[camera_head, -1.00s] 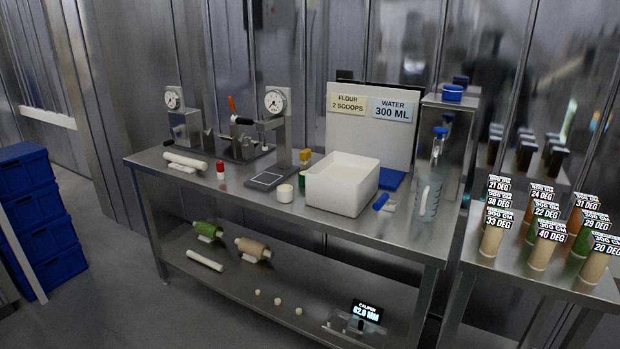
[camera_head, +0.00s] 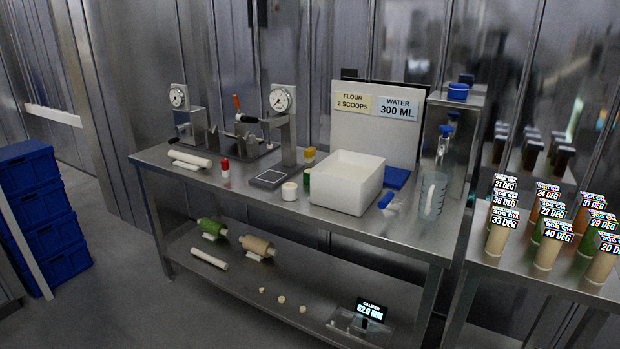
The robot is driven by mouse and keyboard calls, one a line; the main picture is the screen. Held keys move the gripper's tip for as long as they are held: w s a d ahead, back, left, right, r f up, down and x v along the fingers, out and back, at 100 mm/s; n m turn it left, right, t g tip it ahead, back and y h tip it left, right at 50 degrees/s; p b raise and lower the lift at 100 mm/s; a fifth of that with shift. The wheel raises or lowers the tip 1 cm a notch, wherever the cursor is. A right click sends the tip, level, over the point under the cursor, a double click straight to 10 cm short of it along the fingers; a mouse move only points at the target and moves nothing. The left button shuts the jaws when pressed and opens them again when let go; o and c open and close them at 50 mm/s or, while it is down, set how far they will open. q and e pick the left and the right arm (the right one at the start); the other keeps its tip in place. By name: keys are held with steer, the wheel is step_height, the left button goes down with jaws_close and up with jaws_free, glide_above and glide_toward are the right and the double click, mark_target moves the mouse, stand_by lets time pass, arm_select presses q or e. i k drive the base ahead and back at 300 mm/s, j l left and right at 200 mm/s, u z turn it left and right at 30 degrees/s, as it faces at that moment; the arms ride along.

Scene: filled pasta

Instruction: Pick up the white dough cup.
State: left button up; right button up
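The white dough cup (camera_head: 289,191) is a small, short round cup. It stands upright on the steel table top, just left of the white flour bin (camera_head: 338,197) and right of a flat grey scale-like plate (camera_head: 269,179). Nothing covers it. Neither of my grippers shows in the head view, so nothing is seen holding or touching the cup.
A clear jug (camera_head: 431,195) stands at the right. Rolls and small pieces lie on the lower shelf (camera_head: 250,290). The table front is clear.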

mark_target(289, 190)
steer(key=i+l, duration=0.2)
steer(key=i, duration=0.3)
steer(key=i+l, duration=0.25)
steer(key=i, duration=0.3)
steer(key=i+l, duration=0.2)
steer(key=i, duration=0.3)
